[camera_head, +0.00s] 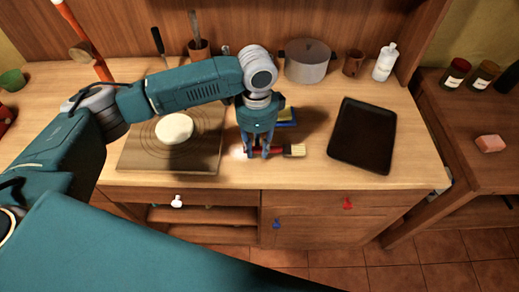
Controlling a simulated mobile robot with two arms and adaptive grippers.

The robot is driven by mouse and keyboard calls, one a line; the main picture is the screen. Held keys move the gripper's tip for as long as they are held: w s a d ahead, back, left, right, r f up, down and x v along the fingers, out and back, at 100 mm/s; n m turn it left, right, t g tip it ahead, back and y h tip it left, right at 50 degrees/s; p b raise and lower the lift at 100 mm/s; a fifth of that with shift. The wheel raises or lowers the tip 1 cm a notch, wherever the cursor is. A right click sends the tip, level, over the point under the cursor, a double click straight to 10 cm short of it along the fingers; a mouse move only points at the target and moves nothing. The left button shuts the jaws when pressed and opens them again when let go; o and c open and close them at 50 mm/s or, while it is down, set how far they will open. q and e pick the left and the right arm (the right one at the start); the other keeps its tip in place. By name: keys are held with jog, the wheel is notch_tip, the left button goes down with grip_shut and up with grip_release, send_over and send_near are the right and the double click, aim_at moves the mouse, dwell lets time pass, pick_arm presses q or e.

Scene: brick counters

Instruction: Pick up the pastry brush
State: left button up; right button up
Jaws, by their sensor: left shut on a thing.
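The pastry brush (295,151) lies level near the front edge of the wooden counter. Its red handle points left and its pale bristles point right. My left gripper (258,153) points down over the handle and is shut on it. The fingers hide part of the handle. Whether the brush touches the counter is hard to tell. My right gripper is not in the view.
A board with round dough (174,128) lies left of the gripper, and a black tray (362,135) lies to the right. A blue and yellow item (287,116) sits just behind the brush. A grey pot (306,61) and a white bottle (385,62) stand at the back.

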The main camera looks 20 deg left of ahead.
pick_arm(q)
notch_tip(320, 180, up, 18)
jog(key=b, duration=0.2)
jog(key=shift+r, duration=0.25)
dwell(0.7)
